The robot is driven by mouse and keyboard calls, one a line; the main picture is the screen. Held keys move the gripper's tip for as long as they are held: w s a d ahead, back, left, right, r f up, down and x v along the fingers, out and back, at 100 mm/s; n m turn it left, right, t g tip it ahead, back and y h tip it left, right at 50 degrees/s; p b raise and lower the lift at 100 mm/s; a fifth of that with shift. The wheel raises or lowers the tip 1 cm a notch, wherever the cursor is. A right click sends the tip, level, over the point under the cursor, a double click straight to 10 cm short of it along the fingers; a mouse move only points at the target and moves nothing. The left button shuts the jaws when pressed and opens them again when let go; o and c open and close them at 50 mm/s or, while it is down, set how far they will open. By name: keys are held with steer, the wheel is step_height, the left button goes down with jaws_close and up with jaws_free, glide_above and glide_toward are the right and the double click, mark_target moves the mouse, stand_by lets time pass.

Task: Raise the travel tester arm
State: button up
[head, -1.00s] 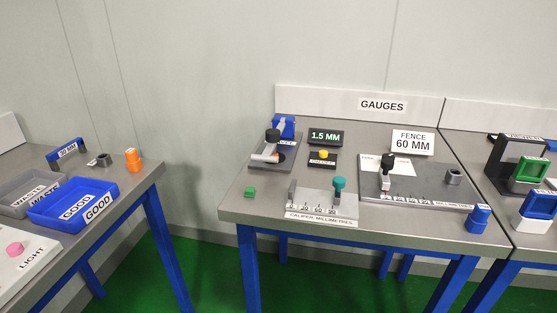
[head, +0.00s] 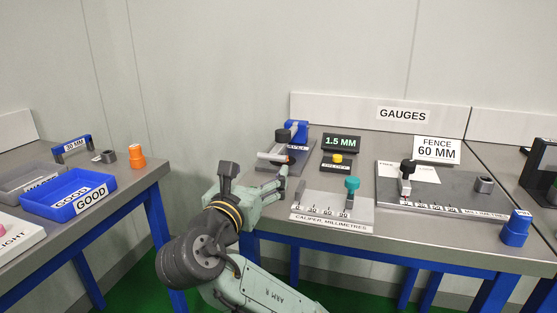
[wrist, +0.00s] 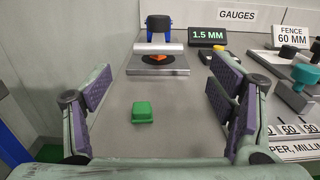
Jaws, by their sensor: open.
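The travel tester (head: 287,148) stands at the back left of the gauges table, a grey plate with a blue bracket. The knob also shows in the head view (head: 282,136). An orange part (wrist: 157,60) shows under the arm. My gripper (wrist: 158,88) is open and empty, its purple-padded fingers spread, short of the tester and facing it. In the head view my gripper (head: 250,195) is partly hidden by my wrist.
A green block (wrist: 143,112) lies on the table between my fingers in the wrist view. A display reading 1.5 MM (wrist: 207,36) and a yellow button (head: 337,158) stand right of the tester. The caliper plate (head: 325,208) with a teal knob (head: 352,184) is nearer right.

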mark_target(271, 156)
steer(key=p+x, duration=0.1)
steer(key=x, duration=0.9)
steer(key=shift+a, duration=0.1)
steer(key=shift+c, duration=0.3)
steer(key=c, duration=1.7)
